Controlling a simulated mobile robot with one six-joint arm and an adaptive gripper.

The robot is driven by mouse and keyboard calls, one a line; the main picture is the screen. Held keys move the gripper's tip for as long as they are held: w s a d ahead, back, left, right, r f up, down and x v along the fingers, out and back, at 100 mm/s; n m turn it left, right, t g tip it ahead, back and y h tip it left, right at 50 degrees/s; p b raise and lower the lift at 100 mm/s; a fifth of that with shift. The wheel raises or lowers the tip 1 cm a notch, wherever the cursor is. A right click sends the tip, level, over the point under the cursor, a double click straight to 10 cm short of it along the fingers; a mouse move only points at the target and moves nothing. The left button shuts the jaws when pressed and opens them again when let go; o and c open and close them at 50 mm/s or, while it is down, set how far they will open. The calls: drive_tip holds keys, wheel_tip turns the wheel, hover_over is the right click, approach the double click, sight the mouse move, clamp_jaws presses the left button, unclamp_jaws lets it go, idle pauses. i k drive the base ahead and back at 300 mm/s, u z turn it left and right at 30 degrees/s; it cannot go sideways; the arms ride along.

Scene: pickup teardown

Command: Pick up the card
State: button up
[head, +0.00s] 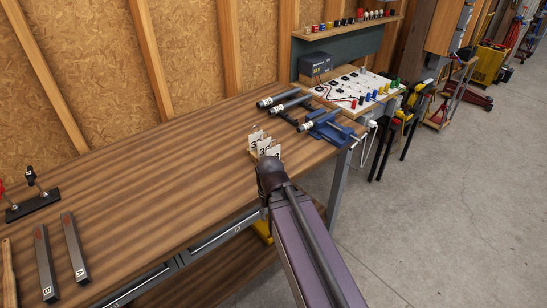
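White cards with dark numerals stand upright in a small row near the front edge of the wooden workbench (150,190). The back card (255,136), the middle card (263,145) and the front card (274,151) overlap each other. They seem to sit in a small light wooden holder (253,153), partly hidden. My arm reaches up from the bottom right and its dark joint covers the area just in front of the cards. I cannot make out my gripper or its fingers, which are not visible here.
A blue vise (328,128) and grey cylinders (278,98) lie behind the cards. A white board with coloured knobs (352,90) and a dark box (314,66) stand at the back right. Metal bars (74,248) and a black stand (33,205) are at left. The bench middle is clear.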

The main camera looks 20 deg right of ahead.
sight(275, 152)
drive_tip(key=u, duration=0.1)
drive_tip(key=k, duration=0.1)
drive_tip(key=z, duration=2.5)
drive_tip(key=k, duration=0.4)
drive_tip(key=u, duration=1.4)
